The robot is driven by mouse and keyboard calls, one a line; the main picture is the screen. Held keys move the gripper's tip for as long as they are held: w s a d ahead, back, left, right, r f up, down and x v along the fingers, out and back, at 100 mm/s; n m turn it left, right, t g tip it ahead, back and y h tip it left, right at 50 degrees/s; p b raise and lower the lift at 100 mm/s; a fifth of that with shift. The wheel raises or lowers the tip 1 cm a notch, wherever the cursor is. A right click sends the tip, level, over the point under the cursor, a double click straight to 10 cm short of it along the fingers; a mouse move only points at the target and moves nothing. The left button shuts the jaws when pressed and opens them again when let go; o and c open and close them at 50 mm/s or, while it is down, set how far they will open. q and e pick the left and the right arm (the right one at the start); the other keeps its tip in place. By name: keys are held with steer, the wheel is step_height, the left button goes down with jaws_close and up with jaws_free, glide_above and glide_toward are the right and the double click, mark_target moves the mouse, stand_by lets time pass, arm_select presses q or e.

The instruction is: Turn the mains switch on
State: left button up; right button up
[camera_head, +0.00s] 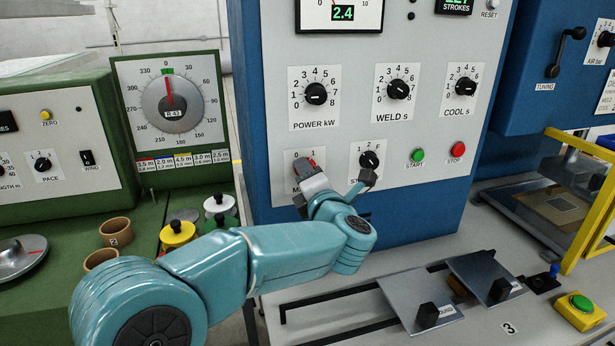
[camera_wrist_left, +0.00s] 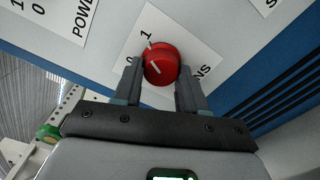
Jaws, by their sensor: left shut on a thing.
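The mains switch is a red round knob (camera_wrist_left: 161,62) on a white label marked 0 and 1. In the wrist view it sits between the two fingers of my left gripper (camera_wrist_left: 159,88), which is shut on it. A white line on the knob slants toward the upper left; I cannot tell which number it points to. In the head view my left gripper (camera_head: 305,178) reaches the lower left of the blue-edged control panel (camera_head: 345,75) and covers most of the switch and its label. My right gripper is not in view.
Close by are the power dial (camera_head: 316,93), the weld dial (camera_head: 398,89), a dark selector knob (camera_head: 369,160), a green start button (camera_head: 417,155) and a red stop button (camera_head: 457,149). Below the panel, metal plates (camera_head: 420,295) with black knobs stand on the bench.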

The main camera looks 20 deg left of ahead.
arm_select(q)
steer(key=shift+d+m, duration=0.15)
steer(key=shift+m, duration=0.55)
steer(key=o, duration=0.8)
steer(key=shift+o, duration=1.3)
steer(key=shift+s+d, duration=0.1)
steer(key=b+v, duration=0.4)
steer(key=v, duration=1.2)
steer(key=shift+s+d, duration=0.1)
steer(key=shift+s, duration=0.1)
